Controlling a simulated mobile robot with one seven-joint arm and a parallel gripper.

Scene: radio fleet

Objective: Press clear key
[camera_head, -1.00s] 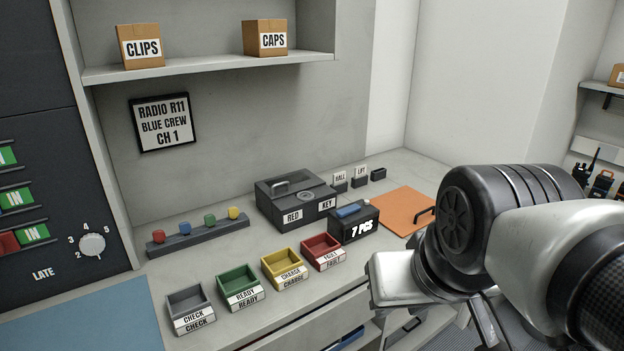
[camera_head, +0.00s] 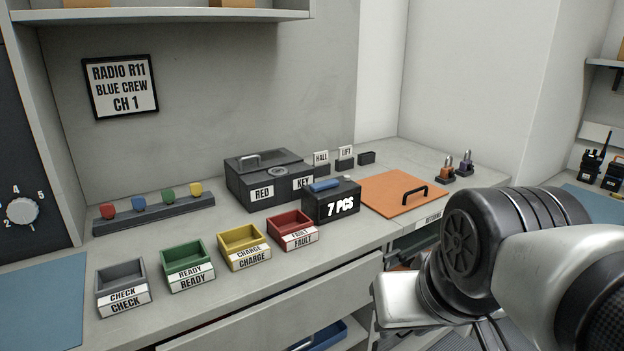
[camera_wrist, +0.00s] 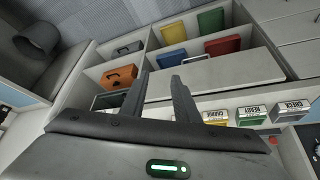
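No key marked "clear" can be read in either view. A dark box reading "7 PCS" (camera_head: 331,207), with a blue piece on top, stands on the counter. Behind it is a dark case labelled "RED" and "KEY" (camera_head: 235,185), with a handle and a round fitting on its lid. My arm fills the right of the head view, where my fingers do not show. In the wrist view my gripper (camera_wrist: 160,80) has its two fingers apart with nothing between them, over the open shelving below the counter.
Grey CHECK (camera_head: 122,288), green READY (camera_head: 188,266), yellow CHARGE (camera_head: 243,246) and red FAULT (camera_head: 292,229) trays line the counter's front. Colored pegs sit on a rack (camera_head: 155,213). An orange panel with a black handle (camera_head: 390,195) lies at right. A dial (camera_head: 22,212) is at far left.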

